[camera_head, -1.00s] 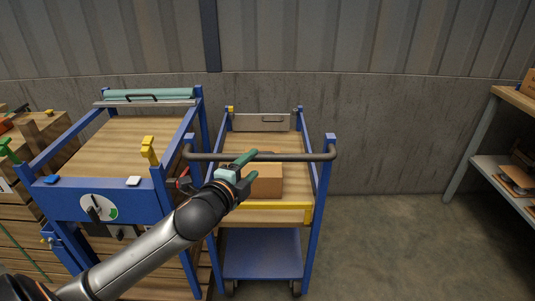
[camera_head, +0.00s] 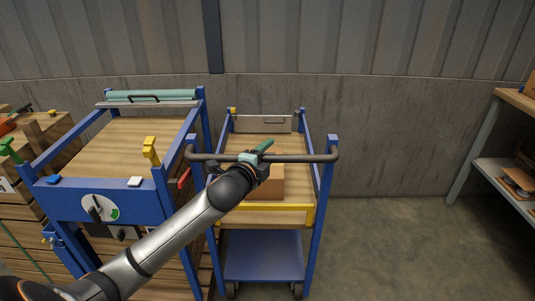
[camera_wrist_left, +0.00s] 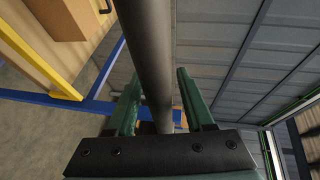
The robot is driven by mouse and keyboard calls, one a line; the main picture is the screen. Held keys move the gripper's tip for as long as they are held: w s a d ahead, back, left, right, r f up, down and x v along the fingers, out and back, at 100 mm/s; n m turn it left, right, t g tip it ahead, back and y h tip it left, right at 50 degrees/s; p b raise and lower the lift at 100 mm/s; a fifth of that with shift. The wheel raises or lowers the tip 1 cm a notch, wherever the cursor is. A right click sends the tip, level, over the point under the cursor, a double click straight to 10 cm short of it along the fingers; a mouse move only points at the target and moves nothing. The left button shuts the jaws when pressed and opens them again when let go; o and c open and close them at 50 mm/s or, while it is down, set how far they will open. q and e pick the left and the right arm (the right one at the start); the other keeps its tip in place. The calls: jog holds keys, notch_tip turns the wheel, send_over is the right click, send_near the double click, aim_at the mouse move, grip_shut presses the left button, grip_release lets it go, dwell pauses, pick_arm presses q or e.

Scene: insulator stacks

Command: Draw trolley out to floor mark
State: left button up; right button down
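The trolley has a blue frame (camera_head: 322,215), a wooden upper deck, a blue lower shelf (camera_head: 262,255) and a dark handle bar (camera_head: 308,157) across its near end. It stands near the wall, beside a larger blue-framed bench. My left gripper (camera_head: 262,147) is at the middle of the handle bar. In the left wrist view, the bar (camera_wrist_left: 150,50) runs between the two green fingers of the gripper (camera_wrist_left: 157,75). The fingers look open, with narrow gaps beside the bar. My right gripper is out of view. No floor mark shows.
A cardboard box (camera_head: 272,182) sits on the trolley deck behind a yellow front bar (camera_head: 285,216). The blue bench (camera_head: 140,205) stands close on the left. A shelf (camera_head: 500,175) is at the far right. The floor (camera_head: 385,250) between trolley and shelf is clear.

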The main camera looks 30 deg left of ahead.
pick_arm(q)
grip_shut()
dwell(1.2)
